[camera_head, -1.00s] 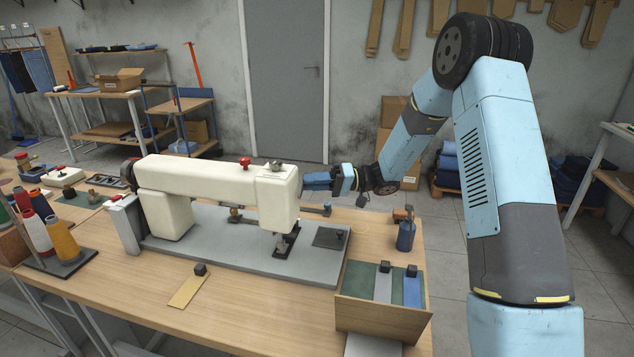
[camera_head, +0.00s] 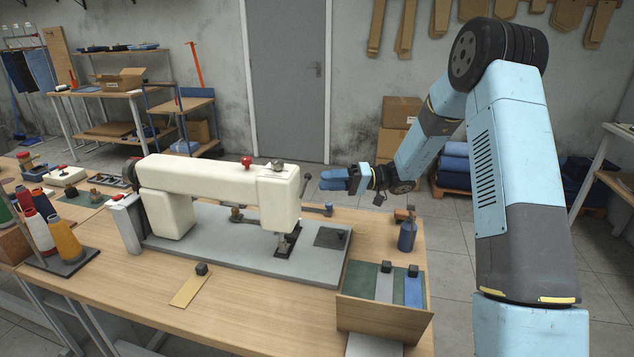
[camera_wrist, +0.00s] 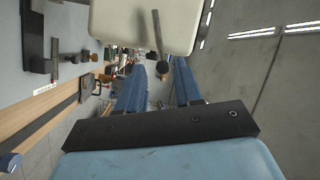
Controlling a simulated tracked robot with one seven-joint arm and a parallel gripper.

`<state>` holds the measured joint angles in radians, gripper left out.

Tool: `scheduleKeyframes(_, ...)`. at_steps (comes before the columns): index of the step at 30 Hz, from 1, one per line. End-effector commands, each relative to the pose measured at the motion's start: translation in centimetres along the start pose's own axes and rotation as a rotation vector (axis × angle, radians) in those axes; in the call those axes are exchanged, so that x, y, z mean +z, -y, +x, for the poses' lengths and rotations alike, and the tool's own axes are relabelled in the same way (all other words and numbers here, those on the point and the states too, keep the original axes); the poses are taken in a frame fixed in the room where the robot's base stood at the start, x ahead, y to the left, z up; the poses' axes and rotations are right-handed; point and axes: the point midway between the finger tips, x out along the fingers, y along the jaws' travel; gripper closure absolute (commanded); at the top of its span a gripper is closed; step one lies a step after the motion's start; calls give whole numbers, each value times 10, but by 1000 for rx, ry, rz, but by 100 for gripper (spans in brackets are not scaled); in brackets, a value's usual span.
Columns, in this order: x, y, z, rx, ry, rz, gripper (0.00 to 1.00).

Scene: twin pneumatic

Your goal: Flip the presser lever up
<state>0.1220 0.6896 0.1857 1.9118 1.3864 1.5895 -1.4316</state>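The cream sewing machine (camera_head: 220,182) stands on a grey base plate on the table. The presser lever (camera_wrist: 157,35) is a thin dark rod with a rounded end against the machine's cream head in the wrist view. In the head view a small dark piece, apparently this lever (camera_head: 305,184), sticks out at the head's right edge and seems to slant upward. My gripper (camera_head: 324,180) is behind and right of the machine head, apart from it. Its blue fingers (camera_wrist: 158,75) are spread and empty. The lever's end shows between the fingertips in the wrist view, but the depth gap is unclear.
The presser foot (camera_head: 287,242) is under the machine head. A tray with coloured fabric (camera_head: 384,310) and a blue bottle (camera_head: 407,237) stand at the table's right. Thread cones (camera_head: 64,238) stand at the left. Air around my gripper is free to the right.

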Motion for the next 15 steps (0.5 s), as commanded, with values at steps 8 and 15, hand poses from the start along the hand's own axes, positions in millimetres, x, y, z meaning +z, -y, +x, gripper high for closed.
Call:
scheduleKeyframes(8,-2,-1,-56,2,-2,-1,65)
scheduleKeyframes(15,-2,-2,-86,1,-2,0,65)
